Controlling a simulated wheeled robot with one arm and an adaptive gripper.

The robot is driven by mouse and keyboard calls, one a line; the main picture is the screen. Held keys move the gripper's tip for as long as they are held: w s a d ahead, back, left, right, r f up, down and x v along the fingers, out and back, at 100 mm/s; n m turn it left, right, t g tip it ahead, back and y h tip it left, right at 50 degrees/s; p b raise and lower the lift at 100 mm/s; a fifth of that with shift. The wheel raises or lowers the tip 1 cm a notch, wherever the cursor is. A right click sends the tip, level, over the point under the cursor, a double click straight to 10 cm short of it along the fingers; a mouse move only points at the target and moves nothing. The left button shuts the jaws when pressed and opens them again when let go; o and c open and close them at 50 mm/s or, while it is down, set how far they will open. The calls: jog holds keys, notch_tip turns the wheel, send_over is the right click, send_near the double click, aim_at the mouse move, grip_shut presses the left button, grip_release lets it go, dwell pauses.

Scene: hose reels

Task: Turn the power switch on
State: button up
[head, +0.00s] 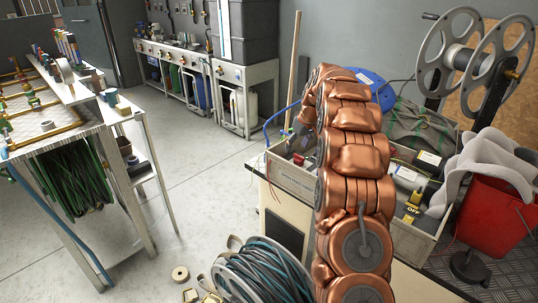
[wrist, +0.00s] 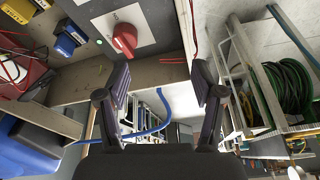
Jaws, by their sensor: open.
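In the head view my copper arm hides the gripper and part of the crate.
A wooden crate (head: 292,180) on a bench holds blue and yellow boxes (wrist: 70,40) and cables. A hose reel (head: 470,60) and a red bucket (head: 495,215) stand at right. A hose rack (head: 75,180) stands left. The floor (head: 205,165) between is clear.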

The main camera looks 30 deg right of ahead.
jog(key=s+a+r+g+p, duration=0.1)
jog(key=s+a+r, duration=0.3)
jog(key=s+a, duration=0.2)
jog(key=s+a+r+g+p, duration=0.1)
jog(key=s+a+r+p, duration=0.1)
jog(key=s+a, duration=0.4)
jog(key=shift+a+r+y, duration=0.4)
jog(key=shift+a+r, duration=0.5)
jog(key=shift+a, duration=1.55)
